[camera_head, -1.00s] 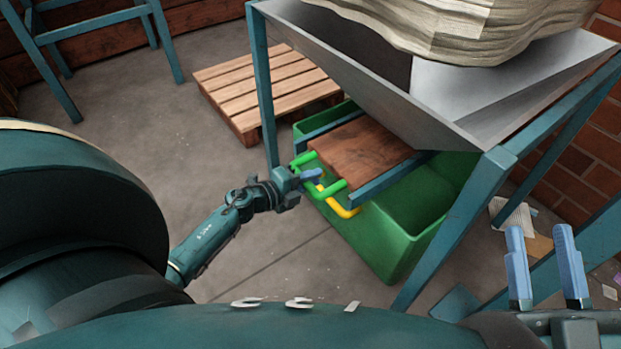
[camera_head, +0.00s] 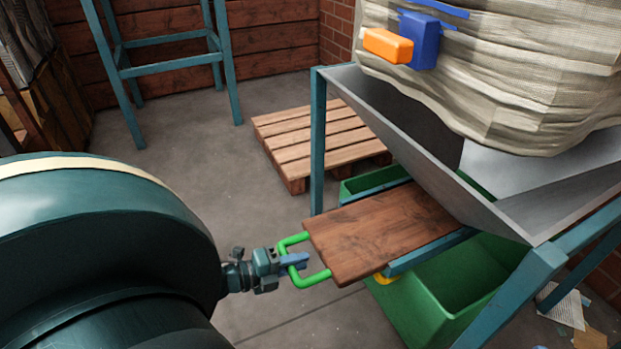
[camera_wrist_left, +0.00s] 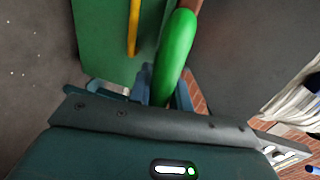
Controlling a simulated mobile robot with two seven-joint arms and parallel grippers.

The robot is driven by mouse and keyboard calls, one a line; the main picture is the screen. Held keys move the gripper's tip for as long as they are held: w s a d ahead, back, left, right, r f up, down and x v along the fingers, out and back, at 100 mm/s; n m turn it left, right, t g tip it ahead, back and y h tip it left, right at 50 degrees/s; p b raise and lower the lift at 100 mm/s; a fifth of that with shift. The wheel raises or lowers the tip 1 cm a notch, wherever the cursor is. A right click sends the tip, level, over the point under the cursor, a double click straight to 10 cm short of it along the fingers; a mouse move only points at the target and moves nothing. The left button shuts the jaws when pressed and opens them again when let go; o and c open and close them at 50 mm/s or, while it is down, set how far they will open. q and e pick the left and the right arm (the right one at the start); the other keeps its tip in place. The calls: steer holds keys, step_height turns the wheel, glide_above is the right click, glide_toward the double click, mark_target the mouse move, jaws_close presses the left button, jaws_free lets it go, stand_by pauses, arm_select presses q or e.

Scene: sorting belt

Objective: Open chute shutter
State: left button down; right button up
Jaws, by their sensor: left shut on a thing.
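The chute shutter is a brown wooden board (camera_head: 375,232) under the metal hopper in the head view. It sticks out toward the left on blue-green rails. A green handle (camera_head: 318,278) is fixed to its left end. My left gripper (camera_head: 294,262) is shut on that handle. In the left wrist view the green handle (camera_wrist_left: 176,55) runs between the fingers of my left gripper (camera_wrist_left: 160,85), which are partly hidden. My right gripper is not in view now.
A grey metal hopper (camera_head: 400,130) with a large sack (camera_head: 490,80) above it stands on a teal frame (camera_head: 318,140). A green bin (camera_head: 440,310) with a yellow handle (camera_head: 384,279) sits below. A wooden pallet (camera_head: 320,140) lies behind.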

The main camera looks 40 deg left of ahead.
arm_select(q)
steer(key=shift+s+a, duration=0.15)
steer(key=c, duration=1.3)
jaws_free()
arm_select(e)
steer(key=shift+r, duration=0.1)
arm_select(q)
steer(key=shift+s+a+r, duration=0.1)
steer(key=shift+s+a, duration=0.05)
steer(key=shift+s, duration=0.2)
steer(key=p+v, duration=0.3)
steer(key=v, duration=0.9)
steer(key=shift+s, duration=0.2)
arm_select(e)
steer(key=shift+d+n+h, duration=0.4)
